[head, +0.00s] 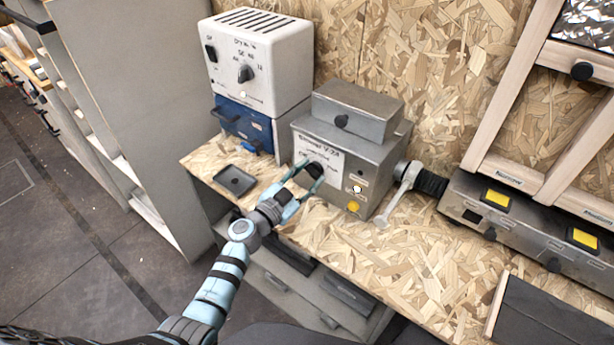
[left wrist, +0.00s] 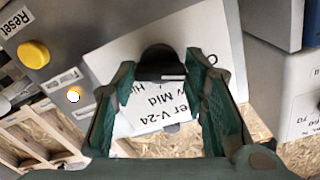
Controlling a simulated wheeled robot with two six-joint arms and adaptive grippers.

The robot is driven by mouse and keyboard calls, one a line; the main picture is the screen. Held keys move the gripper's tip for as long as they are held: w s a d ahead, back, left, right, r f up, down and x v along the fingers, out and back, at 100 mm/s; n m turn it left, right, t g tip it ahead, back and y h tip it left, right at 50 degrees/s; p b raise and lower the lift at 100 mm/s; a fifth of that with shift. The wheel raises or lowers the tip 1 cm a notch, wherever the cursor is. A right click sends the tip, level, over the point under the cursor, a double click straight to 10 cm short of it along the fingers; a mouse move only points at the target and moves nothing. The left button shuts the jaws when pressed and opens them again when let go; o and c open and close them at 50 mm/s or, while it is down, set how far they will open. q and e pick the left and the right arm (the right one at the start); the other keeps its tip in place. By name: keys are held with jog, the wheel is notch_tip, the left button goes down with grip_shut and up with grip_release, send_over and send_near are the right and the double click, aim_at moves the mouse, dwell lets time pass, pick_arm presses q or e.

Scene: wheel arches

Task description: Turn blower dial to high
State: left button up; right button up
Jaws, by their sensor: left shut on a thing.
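The grey metal blower box (head: 335,140) stands on the wooden bench, with a white "V-24" label on its front. Its black dial (head: 315,169) is on the front face, partly hidden by my gripper in the head view. In the left wrist view the dial (left wrist: 161,60) sits between my fingertips, over the white label (left wrist: 150,110), where "Mid" can be read in part. My left gripper (head: 306,176) is shut on the dial, with a finger on each side of it. The dial's pointer direction cannot be told. My right gripper is not in view.
A yellow button (head: 353,206) and a white round light (head: 357,189) are on the box front. A white unit (head: 262,60) on a blue box (head: 240,122) stands to the left. A small black tray (head: 236,180) lies on the bench. A grey lever (head: 400,192) stands just right.

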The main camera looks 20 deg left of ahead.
pick_arm(q)
jog(key=shift+m, duration=0.3)
jog(key=m, duration=0.5)
jog(key=shift+p, duration=0.35)
jog(key=m, duration=0.3)
jog(key=shift+m, duration=0.4)
jog(key=m, duration=0.3)
jog(key=shift+f+m, duration=0.1)
jog(key=shift+m, duration=0.2)
jog(key=m+b, duration=0.1)
jog(key=m, duration=0.2)
jog(key=shift+m, duration=0.4)
jog(key=m, duration=0.3)
jog(key=shift+m+b, duration=0.3)
jog(key=m+b, duration=0.1)
jog(key=m, duration=0.5)
jog(key=shift+m+b, duration=0.3)
jog(key=shift+m, duration=0.1)
